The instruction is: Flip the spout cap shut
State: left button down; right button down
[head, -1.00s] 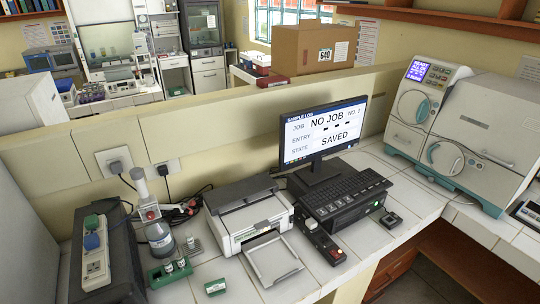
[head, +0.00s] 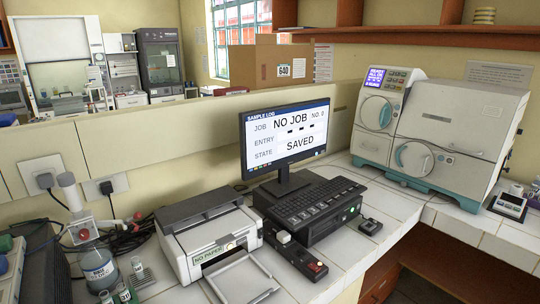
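A bottle (head: 98,268) with a pump-style dispenser (head: 72,192) on top stands upright on the counter at the lower left. Red and white parts (head: 82,233) sit at the dispenser's head. The spout cap is too small to make out for certain, and I cannot tell whether it is open or shut. Neither of my grippers is in view.
Several small vials (head: 122,292) stand in front of the bottle. Cables lie behind it. A printer (head: 208,240) marked "NO PAPER" is to its right, then a monitor (head: 284,138), a keyboard (head: 318,199) and a large white machine (head: 440,135).

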aim_at(137, 215)
jog(key=u, duration=1.3)
